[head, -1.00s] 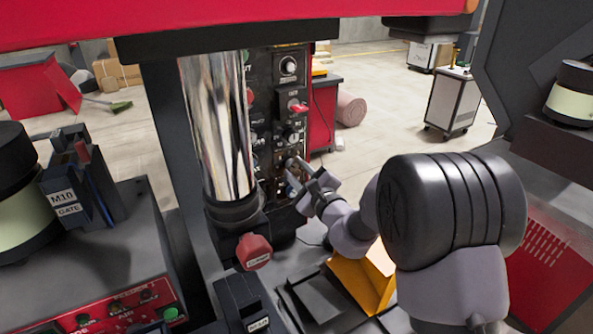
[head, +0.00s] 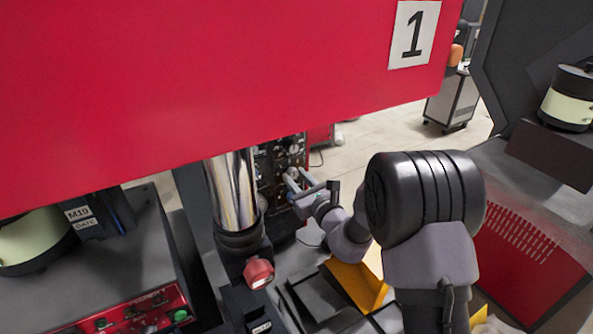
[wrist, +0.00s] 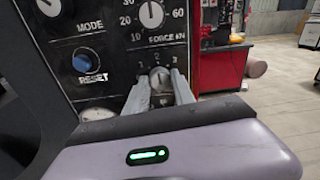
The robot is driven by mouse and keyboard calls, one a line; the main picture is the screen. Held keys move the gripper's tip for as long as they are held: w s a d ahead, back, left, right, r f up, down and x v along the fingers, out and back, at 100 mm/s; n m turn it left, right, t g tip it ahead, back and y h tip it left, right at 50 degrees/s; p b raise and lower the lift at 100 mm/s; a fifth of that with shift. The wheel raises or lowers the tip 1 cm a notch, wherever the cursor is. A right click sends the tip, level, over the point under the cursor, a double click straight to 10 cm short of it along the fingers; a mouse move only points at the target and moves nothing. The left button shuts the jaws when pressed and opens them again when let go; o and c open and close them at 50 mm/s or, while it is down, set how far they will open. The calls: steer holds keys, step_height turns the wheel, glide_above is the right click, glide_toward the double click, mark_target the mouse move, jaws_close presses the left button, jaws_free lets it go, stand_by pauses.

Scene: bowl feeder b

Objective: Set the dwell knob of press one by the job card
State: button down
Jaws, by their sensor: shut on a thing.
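The black control panel (wrist: 110,25) of press one carries dials and buttons. In the wrist view a small grey knob (wrist: 160,78) with a scale reading 1, 2, 3 sits below the force dial (wrist: 151,14). My gripper (wrist: 161,86) has its two grey fingers on either side of this small knob and is shut on it. The knob's name is hidden, and its exact setting is hard to read. In the head view my gripper (head: 290,180) reaches the panel (head: 280,160) beside the shiny column. No job card can be made out.
The red press body (head: 200,90) with a "1" sign (head: 414,34) overhangs the panel. A chrome column (head: 232,190) and a red button (head: 258,272) stand close left of my gripper. A blue reset button (wrist: 86,61) is left of the knob. A yellow part (head: 355,285) lies below my arm.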

steer(key=m+p, duration=0.4)
steer(key=m, duration=0.1)
steer(key=shift+r+p, duration=0.2)
steer(key=shift+p, duration=0.1)
steer(key=shift+f+m+g+p, duration=0.1)
steer(key=shift+m+g+p, duration=0.2)
steer(key=shift+m+p, duration=1.65)
steer(key=shift+d+m+b, duration=0.1)
steer(key=shift+m+b, duration=0.2)
steer(key=shift+m, duration=0.25)
steer(key=c, duration=1.1)
jaws_free()
steer(key=shift+o, duration=0.2)
steer(key=f+v, duration=0.1)
steer(key=v, duration=1.6)
steer(key=shift+d+r, duration=0.2)
steer(key=shift+r, duration=0.05)
